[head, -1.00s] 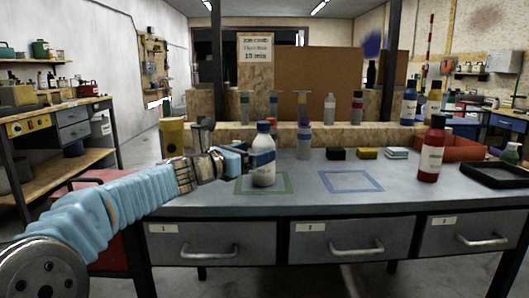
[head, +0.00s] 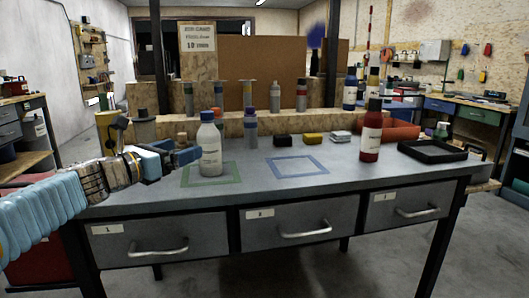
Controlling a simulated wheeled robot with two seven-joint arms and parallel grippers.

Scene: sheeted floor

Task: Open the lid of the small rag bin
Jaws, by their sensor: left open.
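I cannot clearly make out a small rag bin or its lid. A red box-like body (head: 38,262) stands low at the left of the bench, mostly hidden by my left arm; I cannot tell whether it is the bin. My left gripper (head: 188,156) is open, above the left end of the bench, its blue fingers pointing right. Its tips are just left of a white bottle with a blue cap (head: 211,150). No object shows held between the fingers. My right gripper is not in view.
The grey bench (head: 350,185) has three drawers and taped green (head: 228,178) and blue squares. A red bottle (head: 371,135), a black tray (head: 432,151) and small blocks stand on it. A yellow container (head: 106,128) is behind my left gripper. Floor at right is open.

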